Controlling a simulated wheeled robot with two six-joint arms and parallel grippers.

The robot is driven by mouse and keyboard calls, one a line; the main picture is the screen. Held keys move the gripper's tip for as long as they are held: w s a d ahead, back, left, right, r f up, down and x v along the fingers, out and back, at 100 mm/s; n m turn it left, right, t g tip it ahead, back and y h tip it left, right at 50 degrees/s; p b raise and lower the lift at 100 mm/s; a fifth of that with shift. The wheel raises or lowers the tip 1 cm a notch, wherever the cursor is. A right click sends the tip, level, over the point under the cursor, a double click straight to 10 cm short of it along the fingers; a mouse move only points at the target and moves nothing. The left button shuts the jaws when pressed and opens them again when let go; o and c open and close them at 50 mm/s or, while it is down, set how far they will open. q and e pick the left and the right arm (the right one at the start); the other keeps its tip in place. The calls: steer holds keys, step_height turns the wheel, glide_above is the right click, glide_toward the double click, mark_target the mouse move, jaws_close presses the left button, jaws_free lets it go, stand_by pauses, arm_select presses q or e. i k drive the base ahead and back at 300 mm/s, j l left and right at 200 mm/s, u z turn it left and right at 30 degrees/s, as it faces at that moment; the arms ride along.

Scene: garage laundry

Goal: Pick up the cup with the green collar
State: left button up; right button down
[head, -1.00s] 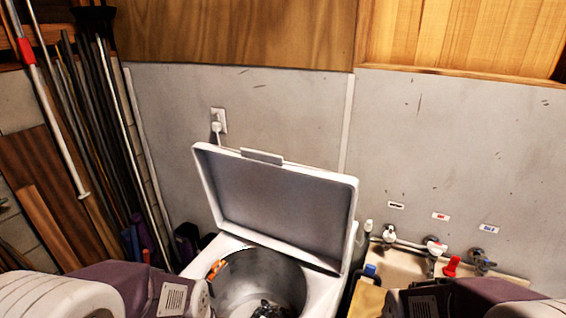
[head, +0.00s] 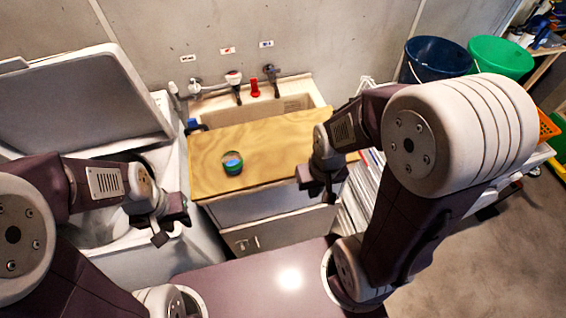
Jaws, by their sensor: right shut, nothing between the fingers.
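A small cup (head: 232,164) stands on a wooden board (head: 275,135) laid over part of the sink. It shows a green band low down and blue above it. My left gripper (head: 172,226) is over the open washer, left of and nearer than the cup, and apart from it. Its fingers are too small and dark to tell whether they are open. My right gripper (head: 322,194) is shut and empty at the board's right front edge, to the right of the cup and apart from it.
The washer's raised lid (head: 80,100) stands at the left. Taps, including a red one (head: 254,88), line the wall behind the sink (head: 290,103). A blue bucket (head: 436,62) and a green bucket (head: 500,57) stand at the back right. Floor is clear at lower right.

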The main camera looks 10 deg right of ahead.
mark_target(232, 163)
steer(key=u, duration=1.4)
steer(key=z, duration=1.4)
steer(key=k+j+z, duration=0.15)
steer(key=j+z, duration=0.2)
steer(key=k+j+z, duration=0.35)
steer(key=j+z, duration=0.4)
steer(key=j, duration=0.15)
steer(key=k+j+z, duration=0.1)
steer(key=j+z, duration=0.3)
steer(key=j, duration=0.15)
